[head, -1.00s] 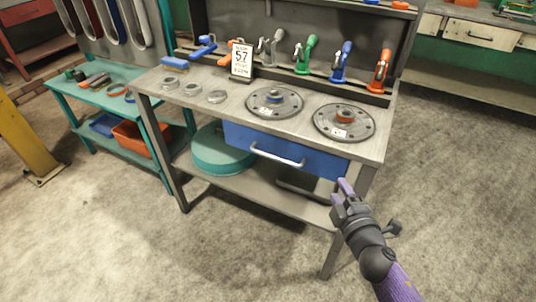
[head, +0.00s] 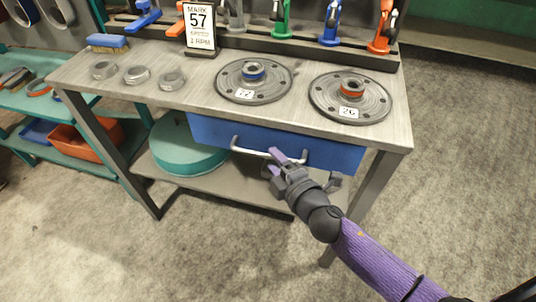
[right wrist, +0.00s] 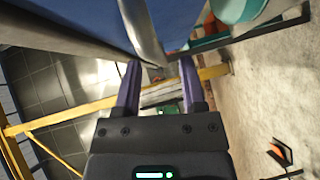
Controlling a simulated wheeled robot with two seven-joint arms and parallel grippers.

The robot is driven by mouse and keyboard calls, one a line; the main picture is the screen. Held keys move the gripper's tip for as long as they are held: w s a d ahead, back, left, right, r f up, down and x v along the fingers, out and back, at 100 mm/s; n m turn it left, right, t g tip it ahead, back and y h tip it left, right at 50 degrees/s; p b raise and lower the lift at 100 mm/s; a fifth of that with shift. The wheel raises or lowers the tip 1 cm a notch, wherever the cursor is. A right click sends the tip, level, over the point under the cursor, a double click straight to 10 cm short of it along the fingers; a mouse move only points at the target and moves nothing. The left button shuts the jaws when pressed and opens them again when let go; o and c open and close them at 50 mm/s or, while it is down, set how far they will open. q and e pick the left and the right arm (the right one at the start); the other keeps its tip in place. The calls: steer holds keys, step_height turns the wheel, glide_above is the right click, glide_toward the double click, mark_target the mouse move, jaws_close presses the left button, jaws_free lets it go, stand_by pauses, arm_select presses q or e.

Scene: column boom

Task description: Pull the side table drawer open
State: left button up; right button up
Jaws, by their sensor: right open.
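The blue drawer (head: 340,156) sits under the grey table top (head: 192,100), and its front looks closed. Its silver bar handle (head: 245,150) runs across the front. My right gripper (head: 277,160) is at the right half of the handle, its purple fingers open. In the right wrist view the handle (right wrist: 141,28) reaches down toward the gap between the open fingers (right wrist: 160,78). I cannot tell whether they touch it. My left gripper is not in view.
Two round flanges (head: 253,82) (head: 350,97), several metal rings (head: 136,75) and a sign (head: 200,28) stand on the table top. A teal round container (head: 185,147) is on the lower shelf. A teal shelf unit (head: 62,98) stands at left. Open floor lies to the right.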

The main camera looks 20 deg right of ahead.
steer(key=shift+x, duration=1.45)
jaws_close()
stand_by(0.3)
